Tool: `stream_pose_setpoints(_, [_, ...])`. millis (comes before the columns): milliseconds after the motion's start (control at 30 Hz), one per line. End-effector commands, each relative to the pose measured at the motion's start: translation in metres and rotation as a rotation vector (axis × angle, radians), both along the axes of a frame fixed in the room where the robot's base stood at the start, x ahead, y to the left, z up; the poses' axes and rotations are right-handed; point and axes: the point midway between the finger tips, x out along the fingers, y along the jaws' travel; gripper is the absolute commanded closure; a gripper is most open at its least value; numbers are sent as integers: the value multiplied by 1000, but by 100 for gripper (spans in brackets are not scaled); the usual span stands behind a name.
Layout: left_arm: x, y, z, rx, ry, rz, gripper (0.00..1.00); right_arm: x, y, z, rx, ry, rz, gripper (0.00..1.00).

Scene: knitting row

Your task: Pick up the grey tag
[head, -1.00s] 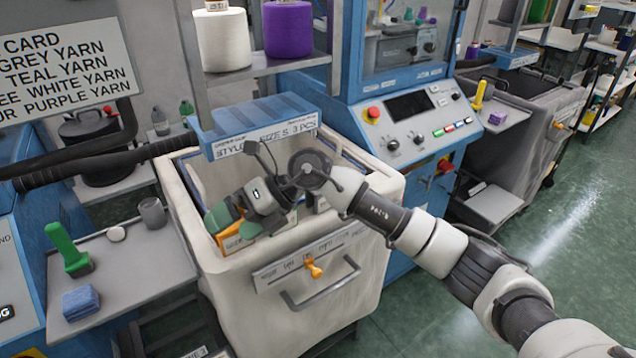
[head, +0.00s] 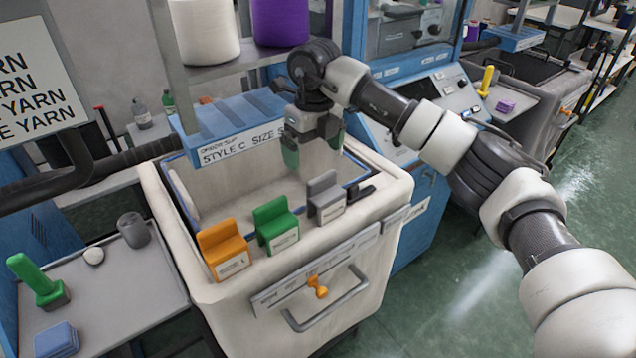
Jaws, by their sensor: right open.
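The grey tag (head: 326,197) sits on the front rim of the cream fabric bin (head: 240,290), with a white label on its front. It is the rightmost of three clip-like tags there. My right gripper (head: 312,152) is open and empty, pointing down above the bin, above and behind the grey tag in the picture and apart from it. Its fingertips are green. The label on the grey tag is too small to read. My left gripper is not in view.
A green tag (head: 275,226) and an orange tag (head: 224,250) sit on the same rim, left of the grey one. A dark object lies on the rim close to its right. A blue sign bar (head: 240,118) and a yarn shelf stand behind the bin. An orange knob (head: 317,287) is on the bin's front.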

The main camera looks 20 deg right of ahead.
Motion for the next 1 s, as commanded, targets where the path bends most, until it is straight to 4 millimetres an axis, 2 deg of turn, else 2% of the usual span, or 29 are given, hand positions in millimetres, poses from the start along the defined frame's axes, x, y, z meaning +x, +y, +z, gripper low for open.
stream_pose_setpoints(67, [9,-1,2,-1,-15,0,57,0,-5,0,-19,2,-9,0])
stream_pose_setpoints(200, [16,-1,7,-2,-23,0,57,0,-6,-18,-26,7,-11,0])
stream_pose_setpoints(267, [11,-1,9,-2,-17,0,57,-1,-6,-27,-25,6,-10,0])
stream_pose_setpoints(400, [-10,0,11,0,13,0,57,-1,-6,-46,-23,5,-10,0])
stream_pose_setpoints(567, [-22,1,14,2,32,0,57,-1,-7,-56,-23,4,-9,0])
stream_pose_setpoints(767, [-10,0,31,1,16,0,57,-7,-13,-83,-22,6,-10,0])
stream_pose_setpoints(900, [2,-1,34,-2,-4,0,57,-6,-12,-100,-22,3,-10,0])
stream_pose_setpoints(1000, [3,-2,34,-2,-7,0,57,-6,-12,-105,-21,2,-9,0])
